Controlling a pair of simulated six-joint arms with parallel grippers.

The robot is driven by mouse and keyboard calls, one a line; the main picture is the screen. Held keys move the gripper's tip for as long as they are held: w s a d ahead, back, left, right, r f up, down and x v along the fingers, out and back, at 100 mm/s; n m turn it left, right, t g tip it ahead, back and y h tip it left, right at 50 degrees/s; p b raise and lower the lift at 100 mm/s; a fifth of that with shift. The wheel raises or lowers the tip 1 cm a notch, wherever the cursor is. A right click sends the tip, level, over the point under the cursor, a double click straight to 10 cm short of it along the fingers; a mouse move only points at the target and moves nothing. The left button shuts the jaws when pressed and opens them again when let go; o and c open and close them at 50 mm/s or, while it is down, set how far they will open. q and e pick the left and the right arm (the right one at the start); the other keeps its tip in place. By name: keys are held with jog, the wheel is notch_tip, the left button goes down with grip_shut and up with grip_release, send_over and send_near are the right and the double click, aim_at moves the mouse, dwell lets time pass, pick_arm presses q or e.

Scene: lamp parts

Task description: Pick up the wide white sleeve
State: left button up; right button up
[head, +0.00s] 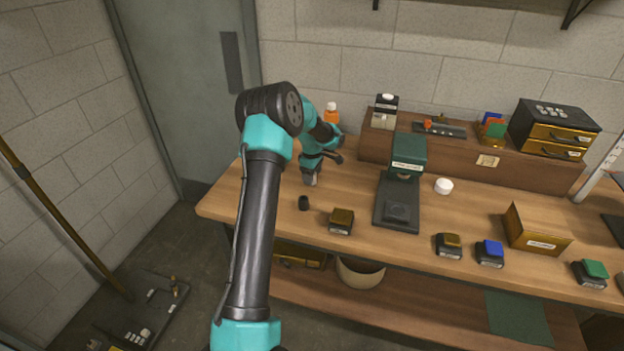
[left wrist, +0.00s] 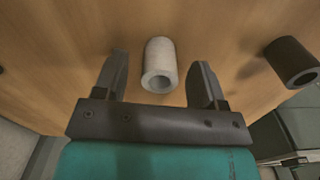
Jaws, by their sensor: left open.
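A white hollow sleeve (left wrist: 158,66) is between the spread fingers of my left gripper (left wrist: 160,77) in the left wrist view. Its round opening faces the camera, and there is a gap between it and each finger. In the head view, my left gripper (head: 315,168) is low over the left part of the wooden bench, with the pale sleeve (head: 311,180) just below it and partly hidden. My left gripper is open and not holding the sleeve. My right gripper is not in view.
A black sleeve (left wrist: 291,62) lies close by on the right; it also shows in the head view (head: 304,203). A dark green press (head: 408,155), a short white cylinder (head: 443,186) and a black block with a brown top (head: 341,222) stand farther right. An orange-capped bottle (head: 331,113) is behind.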

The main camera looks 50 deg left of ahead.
pick_arm(q)
jog(key=shift+c, duration=0.2)
jog(key=c, duration=1)
jog(key=shift+o, duration=0.2)
notch_tip(320, 180, up, 10)
jog(key=shift+r, duration=0.1)
dwell(0.4)
